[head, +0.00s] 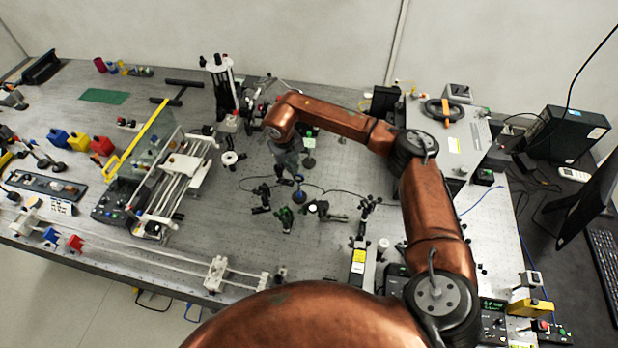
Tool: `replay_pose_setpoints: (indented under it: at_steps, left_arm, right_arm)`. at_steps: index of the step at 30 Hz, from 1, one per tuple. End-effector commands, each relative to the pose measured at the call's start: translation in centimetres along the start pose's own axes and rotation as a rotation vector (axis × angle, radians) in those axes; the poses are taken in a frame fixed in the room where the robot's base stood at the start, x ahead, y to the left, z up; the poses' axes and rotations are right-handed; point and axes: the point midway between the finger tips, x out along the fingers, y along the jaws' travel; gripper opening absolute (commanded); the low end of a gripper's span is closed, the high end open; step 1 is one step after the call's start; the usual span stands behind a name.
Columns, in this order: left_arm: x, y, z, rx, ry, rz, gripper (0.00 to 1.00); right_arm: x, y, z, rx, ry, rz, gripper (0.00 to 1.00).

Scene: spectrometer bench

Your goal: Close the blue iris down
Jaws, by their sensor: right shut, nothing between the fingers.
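A small blue part (299,197), which looks like the blue iris, stands among the optics mounts in the middle of the bench. Its lever is too small to make out. My right gripper (296,179) reaches down from the copper arm to just above the blue part. Its fingers are shut and hold nothing I can see. I cannot tell whether the fingertips touch the iris. The gripper covers part of the area behind it. My left gripper is not in view.
Dark optics mounts (262,197) and a green-marked mount (285,218) stand close around the iris. A cable (342,191) runs over the bench. A railed instrument with a yellow edge (140,137) stands left. A grey box (452,145) stands right. Bare bench lies at front centre.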

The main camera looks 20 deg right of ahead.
Motion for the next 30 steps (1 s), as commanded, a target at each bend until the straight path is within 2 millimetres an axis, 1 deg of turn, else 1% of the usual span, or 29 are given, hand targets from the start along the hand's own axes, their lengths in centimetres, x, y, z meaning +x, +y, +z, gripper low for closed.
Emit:
replay_pose_setpoints:
  at_steps: [11,23,26,30]
  left_arm:
    - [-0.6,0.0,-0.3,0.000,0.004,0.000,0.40]
    - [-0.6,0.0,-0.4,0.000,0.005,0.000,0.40]
    - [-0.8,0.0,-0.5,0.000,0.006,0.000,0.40]
    - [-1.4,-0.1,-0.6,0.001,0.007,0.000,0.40]
  right_arm:
    - [-1.4,-0.2,0.1,0.000,-0.001,0.000,0.00]
    - [-1.6,-0.2,0.0,-0.002,-0.001,0.000,0.00]
    - [-2.0,-0.1,-0.4,-0.004,-0.002,0.000,0.00]
    - [-3.0,0.1,-1.8,-0.010,-0.003,0.001,0.00]
